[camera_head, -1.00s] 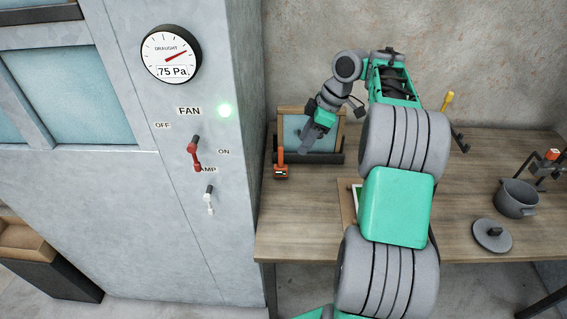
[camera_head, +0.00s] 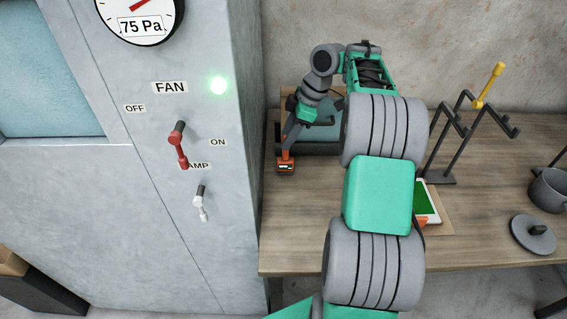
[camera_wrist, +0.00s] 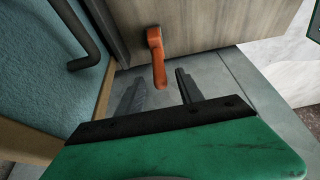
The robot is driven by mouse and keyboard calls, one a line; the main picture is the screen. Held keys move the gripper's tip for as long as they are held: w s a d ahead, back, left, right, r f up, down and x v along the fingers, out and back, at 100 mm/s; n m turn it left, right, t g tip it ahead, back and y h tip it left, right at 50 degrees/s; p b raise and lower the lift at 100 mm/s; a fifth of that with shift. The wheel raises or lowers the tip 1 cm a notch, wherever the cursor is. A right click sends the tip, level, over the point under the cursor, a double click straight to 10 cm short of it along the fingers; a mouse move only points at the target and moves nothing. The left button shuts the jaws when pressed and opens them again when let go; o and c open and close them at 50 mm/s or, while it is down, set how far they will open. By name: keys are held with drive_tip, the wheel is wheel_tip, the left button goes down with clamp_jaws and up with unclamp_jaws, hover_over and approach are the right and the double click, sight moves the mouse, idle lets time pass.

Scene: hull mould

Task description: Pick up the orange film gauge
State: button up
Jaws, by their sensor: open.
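The orange film gauge (camera_head: 286,164) stands near the left end of the wooden table in the head view, with a small display at its foot. My gripper (camera_head: 287,146) is at its upper part, coming down from the upper right. The head view does not clearly show whether the fingers touch the gauge.
A framed blue panel in a dark stand (camera_head: 322,140) is close behind my gripper. The grey cabinet (camera_head: 225,200) with switches rises just left of the table. A rack with a yellow-handled tool (camera_head: 488,85), a pot (camera_head: 551,190) and a lid (camera_head: 534,235) stand to the right.

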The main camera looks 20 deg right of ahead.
sight(282, 159)
drive_tip(key=x, duration=0.5)
drive_tip(key=shift+f+b, duration=0.2)
drive_tip(key=shift+b, duration=0.15)
drive_tip(key=shift+c, duration=0.4)
clamp_jaws()
